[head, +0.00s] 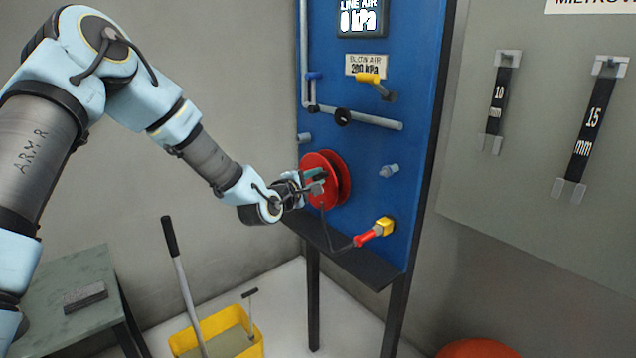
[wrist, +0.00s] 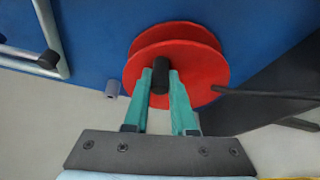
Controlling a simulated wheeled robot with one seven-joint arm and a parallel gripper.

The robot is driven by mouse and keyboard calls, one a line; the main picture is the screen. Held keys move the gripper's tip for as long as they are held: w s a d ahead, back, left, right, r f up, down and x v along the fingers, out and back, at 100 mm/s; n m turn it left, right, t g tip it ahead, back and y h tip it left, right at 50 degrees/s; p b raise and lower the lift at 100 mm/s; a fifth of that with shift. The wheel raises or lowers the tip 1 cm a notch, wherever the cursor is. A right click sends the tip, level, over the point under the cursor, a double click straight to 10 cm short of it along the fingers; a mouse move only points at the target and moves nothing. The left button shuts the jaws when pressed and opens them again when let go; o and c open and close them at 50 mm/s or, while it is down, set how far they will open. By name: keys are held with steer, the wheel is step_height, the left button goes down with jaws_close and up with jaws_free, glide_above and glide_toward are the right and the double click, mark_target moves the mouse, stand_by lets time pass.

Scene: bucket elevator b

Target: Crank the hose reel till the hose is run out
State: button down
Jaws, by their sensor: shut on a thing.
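The red hose reel (head: 341,172) is mounted on the blue panel; it also shows in the wrist view (wrist: 201,65). My gripper (head: 318,179) is at the reel's front face. In the wrist view its teal fingers (wrist: 161,84) are shut on the black crank handle (wrist: 161,73), which sticks out from the reel. A thin dark hose (head: 327,230) hangs below the reel and leads to a red nozzle (head: 368,237) at a yellow fitting (head: 384,226) on the panel. How much hose is on the reel is hidden.
A dark ledge (head: 375,266) runs under the panel. A yellow valve handle (head: 370,79) and grey pipe (head: 375,121) are above the reel. A yellow bucket (head: 252,343) with a long-handled tool stands below. A green table (head: 85,314) is at left.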

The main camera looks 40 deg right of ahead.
steer(key=shift+w+r+n+g+y, duration=0.15)
steer(key=shift+w+r+n+y, duration=0.15)
steer(key=shift+n, duration=0.25)
steer(key=shift+w+r+n+g+y, duration=0.15)
steer(key=shift+w+n, duration=0.2)
steer(key=shift+n, duration=0.2)
steer(key=c, duration=0.7)
jaws_free()
steer(key=shift+c, duration=0.2)
steer(key=b+v, duration=0.2)
steer(key=v, duration=0.8)
steer(key=shift+a+b, duration=0.35)
